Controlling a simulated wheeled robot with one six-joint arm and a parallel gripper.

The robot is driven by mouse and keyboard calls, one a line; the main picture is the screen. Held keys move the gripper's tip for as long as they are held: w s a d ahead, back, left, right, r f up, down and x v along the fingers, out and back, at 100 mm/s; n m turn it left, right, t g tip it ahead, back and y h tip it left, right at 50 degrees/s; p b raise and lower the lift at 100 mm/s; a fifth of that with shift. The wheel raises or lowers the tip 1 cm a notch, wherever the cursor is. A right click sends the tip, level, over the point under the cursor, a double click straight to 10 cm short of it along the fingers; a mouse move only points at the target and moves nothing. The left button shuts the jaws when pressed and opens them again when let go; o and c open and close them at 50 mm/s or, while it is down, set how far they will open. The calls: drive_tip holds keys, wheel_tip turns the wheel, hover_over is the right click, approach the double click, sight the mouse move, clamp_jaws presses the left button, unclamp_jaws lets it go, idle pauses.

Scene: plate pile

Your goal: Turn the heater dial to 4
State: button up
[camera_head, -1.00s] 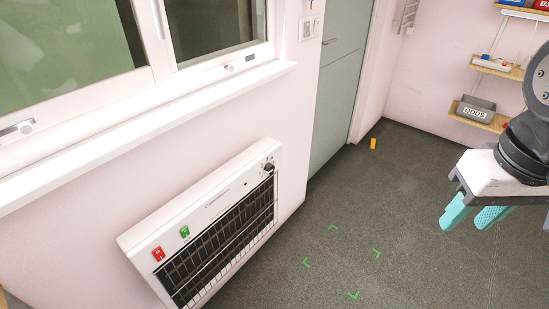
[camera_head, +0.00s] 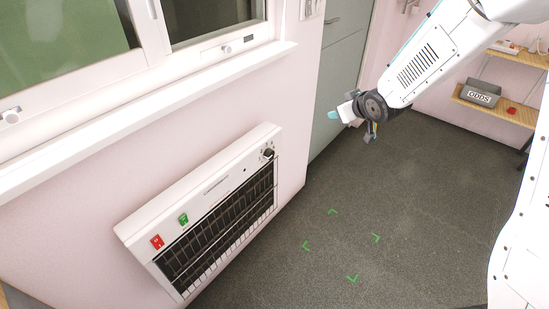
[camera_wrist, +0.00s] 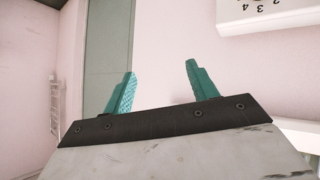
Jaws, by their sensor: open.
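The white heater (camera_head: 208,196) hangs on the pink wall in the head view, with a dark grille. Its black dial (camera_head: 268,153) is at the upper right end of the top panel; its setting is too small to read.
A red switch (camera_head: 157,242) and a green switch (camera_head: 183,219) sit on the heater's left part. The window sill (camera_head: 150,108) juts out above it. A grey door (camera_head: 340,70) and shelves with a grey ODDS box (camera_head: 482,94) stand behind. The floor (camera_head: 400,210) is clear.

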drive_tip(key=w+a+f+n+t+y, duration=0.1)
drive_tip(key=w+a+f+n+y, duration=0.15)
drive_tip(key=a+f+y, duration=0.5)
drive_tip(key=n+y, duration=0.2)
drive_tip(key=y, duration=0.2)
approach(272, 156)
drive_tip(key=a, duration=0.1)
drive_tip(key=shift+m, duration=0.25)
drive_tip(key=x, duration=0.8)
drive_tip(key=shift+w+d, duration=0.15)
drive_tip(key=shift+r, duration=0.1)
drive_tip(key=c, duration=1)
